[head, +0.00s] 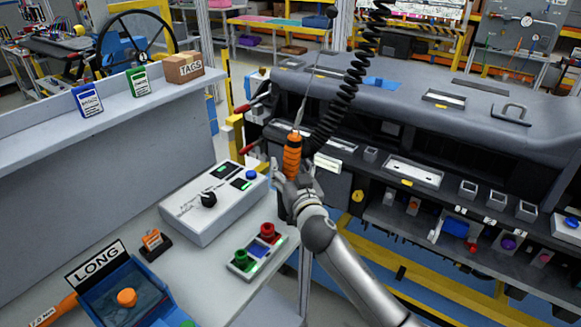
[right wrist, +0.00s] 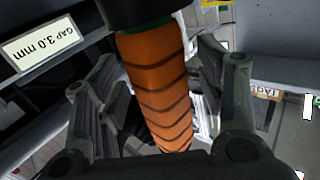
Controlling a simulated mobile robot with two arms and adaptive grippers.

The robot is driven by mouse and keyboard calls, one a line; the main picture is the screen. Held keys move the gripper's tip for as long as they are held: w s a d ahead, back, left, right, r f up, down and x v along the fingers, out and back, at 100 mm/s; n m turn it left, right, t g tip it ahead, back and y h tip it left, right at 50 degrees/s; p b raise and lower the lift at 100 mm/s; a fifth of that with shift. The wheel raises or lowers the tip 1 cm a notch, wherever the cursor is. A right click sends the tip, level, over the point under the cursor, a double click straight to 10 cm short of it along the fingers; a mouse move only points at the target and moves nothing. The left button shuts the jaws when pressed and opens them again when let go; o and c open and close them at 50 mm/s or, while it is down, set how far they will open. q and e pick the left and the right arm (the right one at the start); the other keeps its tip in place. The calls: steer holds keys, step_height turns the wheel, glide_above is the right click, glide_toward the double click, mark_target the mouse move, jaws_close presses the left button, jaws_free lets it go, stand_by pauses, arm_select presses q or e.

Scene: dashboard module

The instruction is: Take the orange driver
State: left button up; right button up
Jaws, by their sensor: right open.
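The orange driver (head: 292,155) hangs upright below a thin cable, beside a black coiled cord, in the middle of the head view. Its ribbed orange grip (right wrist: 158,95) fills the centre of the right wrist view. My right gripper (head: 292,178) is at the lower part of the driver. In the right wrist view its two fingers (right wrist: 162,100) stand apart, one on each side of the grip, with visible gaps on both sides. It is open. My left gripper is not in view.
A grey dashboard module (head: 420,90) stands behind and right of the driver. A white control box (head: 212,200) and a small button panel (head: 257,250) sit on the bench at left. A blue bin (head: 125,295) is at lower left. A "GAP 3.0 mm" label (right wrist: 40,48) is nearby.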

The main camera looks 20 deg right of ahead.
steer(key=shift+c, duration=0.4)
jaws_close()
steer(key=shift+r, duration=0.1)
steer(key=shift+r, duration=0.15)
